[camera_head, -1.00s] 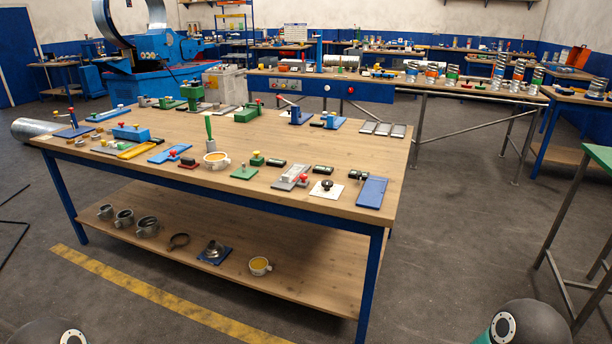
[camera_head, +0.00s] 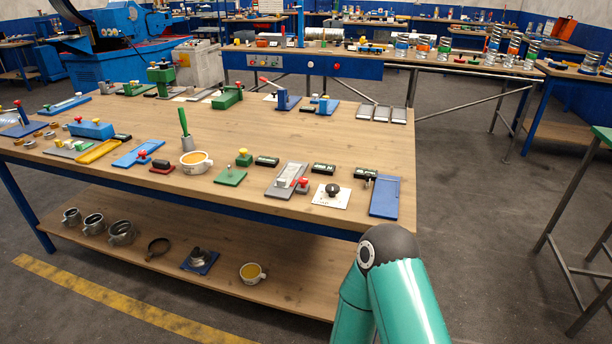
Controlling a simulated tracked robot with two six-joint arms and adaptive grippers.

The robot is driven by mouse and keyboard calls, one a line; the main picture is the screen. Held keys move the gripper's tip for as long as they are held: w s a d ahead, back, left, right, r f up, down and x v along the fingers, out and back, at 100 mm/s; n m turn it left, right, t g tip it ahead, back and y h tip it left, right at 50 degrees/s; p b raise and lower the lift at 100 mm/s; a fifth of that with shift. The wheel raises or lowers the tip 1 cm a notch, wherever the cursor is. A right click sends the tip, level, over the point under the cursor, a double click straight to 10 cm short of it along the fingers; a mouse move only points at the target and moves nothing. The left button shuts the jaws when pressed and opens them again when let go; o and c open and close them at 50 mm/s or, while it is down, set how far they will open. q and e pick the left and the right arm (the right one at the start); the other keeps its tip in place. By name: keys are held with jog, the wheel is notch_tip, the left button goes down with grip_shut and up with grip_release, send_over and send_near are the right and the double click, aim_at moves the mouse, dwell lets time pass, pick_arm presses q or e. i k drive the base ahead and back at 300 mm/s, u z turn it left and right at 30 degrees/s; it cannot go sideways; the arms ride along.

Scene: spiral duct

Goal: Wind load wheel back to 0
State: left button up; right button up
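I cannot make out a thing marked as the load wheel. A black round knob (camera_head: 332,190) sits on a white plate (camera_head: 326,203) near the front right of the workbench; its marks are too small to read. Other small rigs with knobs stand near it, including a grey block with a red knob (camera_head: 303,183) and a green plate with a yellow knob (camera_head: 243,154). Neither gripper is in view. A teal arm link of mine with a dark joint rises at the bottom, just in front of the bench's right front corner.
The wooden workbench (camera_head: 300,128) holds several small fixtures; its middle is fairly clear. A blue plate (camera_head: 384,197) lies at the right front corner. Cups and rings stand on the lower shelf (camera_head: 150,275). A green-topped stand (camera_head: 602,136) is at the right, with open floor between.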

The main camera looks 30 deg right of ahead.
aim_at(332, 189)
jog(key=z, duration=0.25)
jog(key=i, duration=1.05)
jog(key=z, duration=0.75)
